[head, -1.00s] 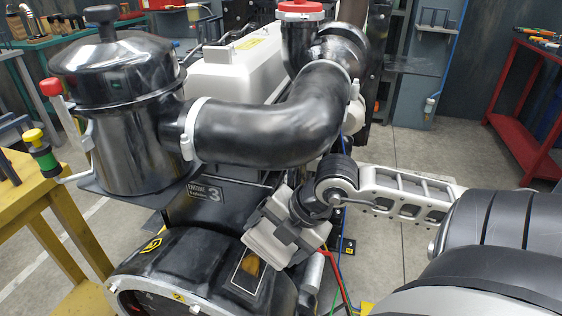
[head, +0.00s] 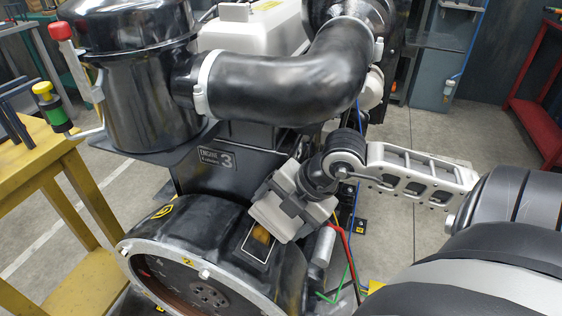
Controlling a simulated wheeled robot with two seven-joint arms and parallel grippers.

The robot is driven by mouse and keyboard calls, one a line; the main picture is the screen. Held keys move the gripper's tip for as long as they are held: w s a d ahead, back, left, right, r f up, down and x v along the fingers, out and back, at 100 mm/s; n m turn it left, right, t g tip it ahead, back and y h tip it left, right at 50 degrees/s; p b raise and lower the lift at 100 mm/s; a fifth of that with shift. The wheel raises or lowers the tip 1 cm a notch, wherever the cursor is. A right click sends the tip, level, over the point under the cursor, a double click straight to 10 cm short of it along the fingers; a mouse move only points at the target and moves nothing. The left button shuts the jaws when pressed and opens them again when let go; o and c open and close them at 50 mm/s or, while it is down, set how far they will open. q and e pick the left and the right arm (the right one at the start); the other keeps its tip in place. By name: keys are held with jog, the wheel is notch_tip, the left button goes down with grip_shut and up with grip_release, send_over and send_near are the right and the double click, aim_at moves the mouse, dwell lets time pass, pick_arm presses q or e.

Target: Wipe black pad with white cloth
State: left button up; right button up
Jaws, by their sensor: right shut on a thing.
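My right gripper (head: 286,211) reaches in from the right and hangs over the top of the rounded black engine housing. It is shut on a pale, off-white bunch that looks like the white cloth (head: 272,221); the fingers hide part of it. Just below is the black pad (head: 257,250), a dark rectangle with a thin light border and an orange-brown patch. The cloth covers the pad's upper part in this view; I cannot tell whether they touch. My left gripper is not in view.
A thick black pipe (head: 285,85) and a black canister (head: 140,90) stand behind the housing. Red and green wires (head: 345,245) run right of the gripper. A yellow bench (head: 35,150) is at left, a red one (head: 535,120) at far right. Grey floor shows between.

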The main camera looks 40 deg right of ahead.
aim_at(261, 240)
jog(key=shift+b+x, duration=0.9)
jog(key=shift+x, duration=0.15)
jog(key=shift+s+a+r, duration=0.1)
jog(key=shift+s+a, duration=0.4)
jog(key=shift+a, duration=0.35)
jog(key=shift+s+a+r, duration=0.1)
jog(key=shift+s+a, duration=0.35)
jog(key=shift+a, duration=0.35)
jog(key=shift+a+f, duration=0.1)
jog(key=shift+f, duration=0.1)
jog(key=shift+w+d+f+b, duration=0.1)
jog(key=shift+w+d, duration=0.2)
jog(key=shift+d, duration=0.3)
jog(key=shift+w+d+r+b, duration=0.1)
jog(key=shift+w+d, duration=0.25)
jog(key=shift+d, duration=0.25)
jog(key=shift+w+d+f+b, duration=0.1)
jog(key=shift+w+d, duration=0.2)
jog(key=shift+d, duration=0.3)
jog(key=p+v, duration=0.3)
jog(key=v, duration=0.1)
jog(key=shift+p+v, duration=0.9)
jog(key=shift+v, duration=0.15)
